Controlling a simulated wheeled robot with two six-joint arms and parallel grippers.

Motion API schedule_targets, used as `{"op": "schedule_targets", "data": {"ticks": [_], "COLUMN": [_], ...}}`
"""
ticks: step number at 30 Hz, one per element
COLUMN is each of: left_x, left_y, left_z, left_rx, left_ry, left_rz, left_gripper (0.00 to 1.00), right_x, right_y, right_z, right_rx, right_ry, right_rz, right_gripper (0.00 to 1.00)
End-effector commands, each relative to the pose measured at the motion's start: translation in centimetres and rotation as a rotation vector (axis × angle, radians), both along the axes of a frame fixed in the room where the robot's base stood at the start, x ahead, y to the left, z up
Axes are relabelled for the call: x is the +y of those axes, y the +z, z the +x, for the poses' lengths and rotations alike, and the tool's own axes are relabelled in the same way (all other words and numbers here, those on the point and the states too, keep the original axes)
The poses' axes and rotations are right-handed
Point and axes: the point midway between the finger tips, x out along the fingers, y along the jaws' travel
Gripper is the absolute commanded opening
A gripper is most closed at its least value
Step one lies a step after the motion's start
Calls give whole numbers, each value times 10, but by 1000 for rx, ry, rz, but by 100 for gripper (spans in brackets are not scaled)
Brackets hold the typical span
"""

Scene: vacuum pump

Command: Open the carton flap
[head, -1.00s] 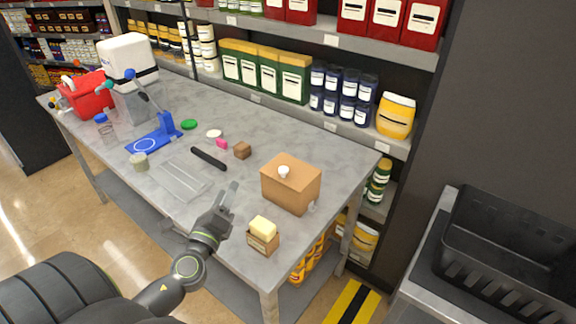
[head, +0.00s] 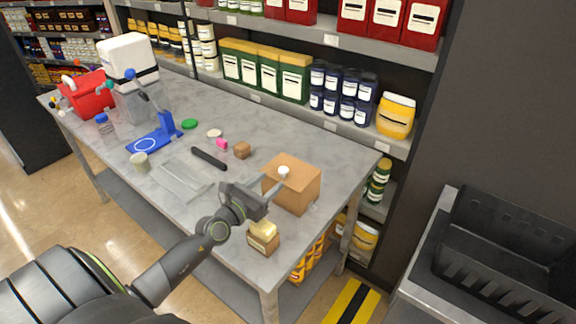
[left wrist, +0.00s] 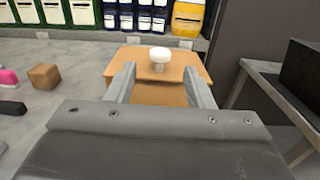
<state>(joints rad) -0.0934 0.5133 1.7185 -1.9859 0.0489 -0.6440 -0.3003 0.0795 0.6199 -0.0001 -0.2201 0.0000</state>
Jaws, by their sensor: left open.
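The carton (head: 298,190) is a brown box at the right end of the grey table, and its top looks closed. A white round knob (head: 283,170) stands on its top near the front edge. My left gripper (head: 268,190) is at the carton's front left side, by the knob. In the left wrist view its open fingers (left wrist: 161,88) point at the carton (left wrist: 195,66), with the white knob (left wrist: 160,54) in line between them and farther off. I cannot tell whether the fingers touch the carton. My right gripper is not in view.
A small box with a yellow block (head: 263,233) stands close to my left arm at the front edge. A small brown cube (head: 242,150), a black bar (head: 209,158) and a clear tray (head: 183,179) lie to the left. A shelf of jars (head: 343,95) stands behind.

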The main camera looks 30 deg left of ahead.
Motion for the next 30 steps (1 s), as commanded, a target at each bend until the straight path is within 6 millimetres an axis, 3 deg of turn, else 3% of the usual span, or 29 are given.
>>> {"op": "schedule_targets", "data": {"ticks": [9,15,28,30], "left_x": [-5,-7,-8,-8], "left_y": [-1,-1,0,0], "left_z": [61,85,94,94], "left_rx": [-3,-1,-1,-1], "left_ry": [1,0,0,0], "left_rz": [-2,-1,-1,-1], "left_gripper": [48,48,48,41], "right_x": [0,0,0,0], "right_y": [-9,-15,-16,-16], "right_z": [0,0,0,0], "right_rx": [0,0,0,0], "right_ry": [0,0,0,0], "right_rz": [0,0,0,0], "right_gripper": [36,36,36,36]}}
